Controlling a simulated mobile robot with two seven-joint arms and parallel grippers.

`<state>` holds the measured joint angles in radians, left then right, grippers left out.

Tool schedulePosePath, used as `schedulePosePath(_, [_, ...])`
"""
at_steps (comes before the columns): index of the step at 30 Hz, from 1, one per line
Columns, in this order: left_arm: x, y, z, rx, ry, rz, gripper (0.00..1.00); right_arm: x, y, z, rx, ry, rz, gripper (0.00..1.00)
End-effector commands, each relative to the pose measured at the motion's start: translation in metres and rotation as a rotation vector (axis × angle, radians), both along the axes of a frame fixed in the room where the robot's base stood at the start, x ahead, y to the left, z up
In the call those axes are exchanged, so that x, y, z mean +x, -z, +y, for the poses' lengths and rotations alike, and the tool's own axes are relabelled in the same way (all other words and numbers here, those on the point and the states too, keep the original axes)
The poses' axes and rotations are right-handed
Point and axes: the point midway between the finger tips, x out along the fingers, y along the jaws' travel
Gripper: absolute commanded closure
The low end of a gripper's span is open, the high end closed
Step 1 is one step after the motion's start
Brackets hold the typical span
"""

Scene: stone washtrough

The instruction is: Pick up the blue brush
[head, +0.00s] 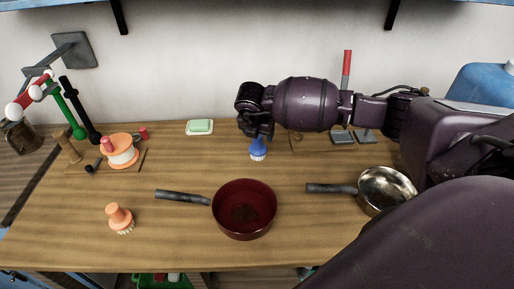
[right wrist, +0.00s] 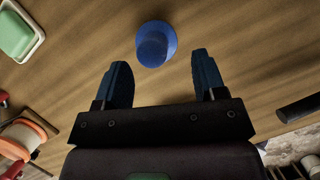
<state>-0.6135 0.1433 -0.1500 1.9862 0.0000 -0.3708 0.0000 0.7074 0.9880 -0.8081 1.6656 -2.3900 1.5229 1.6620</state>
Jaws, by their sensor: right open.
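The blue brush (head: 258,152) stands on the wooden counter, bristles down, near the back middle. It also shows in the right wrist view (right wrist: 156,43), just beyond the fingertips. My right gripper (head: 257,132) reaches in from the right and hangs right at the brush in the head view, partly hiding its top. In the right wrist view my right gripper (right wrist: 160,60) has its two fingers wide apart with nothing between them. The brush lies ahead of the gap; I cannot tell whether they touch. My left gripper is not in view.
A red pan (head: 245,210) and a metal pan (head: 386,190) stand in front, handles pointing left. A green soap (head: 200,126) in a dish lies at the back. An orange-and-white spool-like object (head: 122,152) is at left.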

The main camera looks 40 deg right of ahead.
Motion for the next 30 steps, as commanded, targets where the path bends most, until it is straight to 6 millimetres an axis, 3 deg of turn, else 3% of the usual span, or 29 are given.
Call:
schedulePosePath(8, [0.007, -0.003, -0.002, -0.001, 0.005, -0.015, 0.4, 0.005, 0.017, -0.004, 0.001, 0.0, 0.001, 0.36])
schedulePosePath(18, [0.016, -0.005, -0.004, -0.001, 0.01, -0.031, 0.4, 0.019, 0.056, -0.013, 0.001, -0.001, 0.001, 0.36])
schedulePosePath(27, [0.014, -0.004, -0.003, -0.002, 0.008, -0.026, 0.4, 0.02, 0.058, -0.014, 0.001, -0.002, -0.001, 0.36])
schedulePosePath(30, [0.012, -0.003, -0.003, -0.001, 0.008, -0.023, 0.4, 0.02, 0.058, -0.014, 0.002, -0.002, -0.001, 0.5])
